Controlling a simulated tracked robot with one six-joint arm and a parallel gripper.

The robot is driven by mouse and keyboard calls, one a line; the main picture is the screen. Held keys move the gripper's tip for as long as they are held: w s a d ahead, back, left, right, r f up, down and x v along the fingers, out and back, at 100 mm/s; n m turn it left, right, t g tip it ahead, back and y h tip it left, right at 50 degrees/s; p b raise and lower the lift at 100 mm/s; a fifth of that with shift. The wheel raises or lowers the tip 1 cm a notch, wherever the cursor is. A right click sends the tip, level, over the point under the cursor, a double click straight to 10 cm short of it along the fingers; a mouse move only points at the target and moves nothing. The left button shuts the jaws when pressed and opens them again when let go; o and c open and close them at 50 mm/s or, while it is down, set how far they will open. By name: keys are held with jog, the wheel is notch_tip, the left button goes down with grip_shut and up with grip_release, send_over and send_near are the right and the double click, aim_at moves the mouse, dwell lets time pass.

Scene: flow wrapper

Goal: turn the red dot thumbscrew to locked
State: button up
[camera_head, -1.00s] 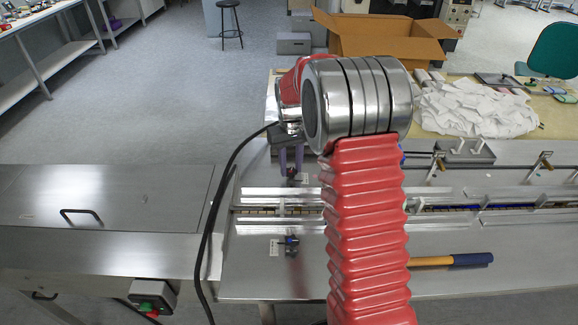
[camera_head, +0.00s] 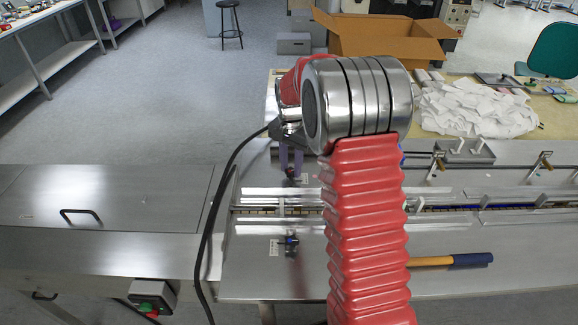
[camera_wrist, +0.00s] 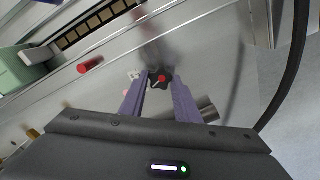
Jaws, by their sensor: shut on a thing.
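The red dot thumbscrew (camera_wrist: 160,80) is a dark lobed knob with a red dot on its top, in the upper middle of the wrist view. It also shows small and dark in the head view (camera_head: 292,173), on the steel deck behind the guide rails. My gripper (camera_wrist: 160,84) points down at it, with its two purple fingers shut on the knob from both sides. In the head view the fingers (camera_head: 291,162) show just left of my red arm. The fingers hide the knob's sides. A small white label (camera_wrist: 134,75) lies beside the knob, too small to read.
A second dark knob (camera_head: 291,241) with a white label stands on the near side of the rails (camera_head: 275,208). A yellow and blue handled tool (camera_head: 465,261) lies at right front. A black cable hangs left of my arm. A red cylinder (camera_wrist: 90,64) shows in the wrist view.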

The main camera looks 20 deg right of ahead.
aim_at(290, 170)
jog(key=m, duration=0.4)
jog(key=shift+w+a+r, duration=0.15)
jog(key=shift+w+r, duration=0.05)
jog(key=shift+w, duration=0.1)
jog(key=o, duration=1)
jog(key=shift+s+f, duration=0.15)
jog(key=shift+o, duration=0.2)
notch_tip(290, 170, up, 14)
jog(key=shift+f, duration=0.15)
dwell(0.5)
